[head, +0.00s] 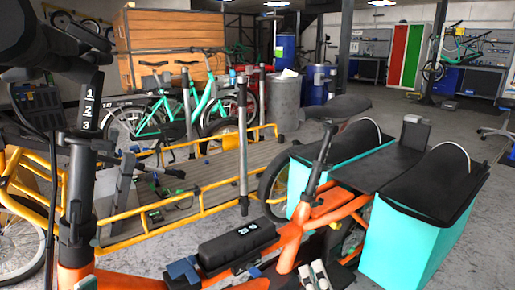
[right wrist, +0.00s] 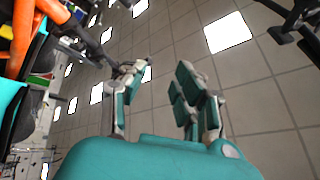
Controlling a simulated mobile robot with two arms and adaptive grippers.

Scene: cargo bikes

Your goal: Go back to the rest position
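My right gripper (right wrist: 160,85) shows in the right wrist view. Its two teal-padded fingers stand apart with a clear gap, nothing between them, against the tiled ceiling and its lights. In the head view, pale finger-like parts that look like my right gripper (head: 315,276) show at the bottom edge, in front of the orange cargo bike (head: 330,205); their opening is hard to judge there. I cannot make out my left gripper in either view.
The orange bike carries turquoise bags (head: 415,240) and a black battery (head: 237,244), close in front. A wooden cargo bed with yellow rails (head: 185,212) is behind it. Further back are a turquoise bike (head: 165,115), wooden crates (head: 165,30) and barrels (head: 285,100). Open floor shows at right.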

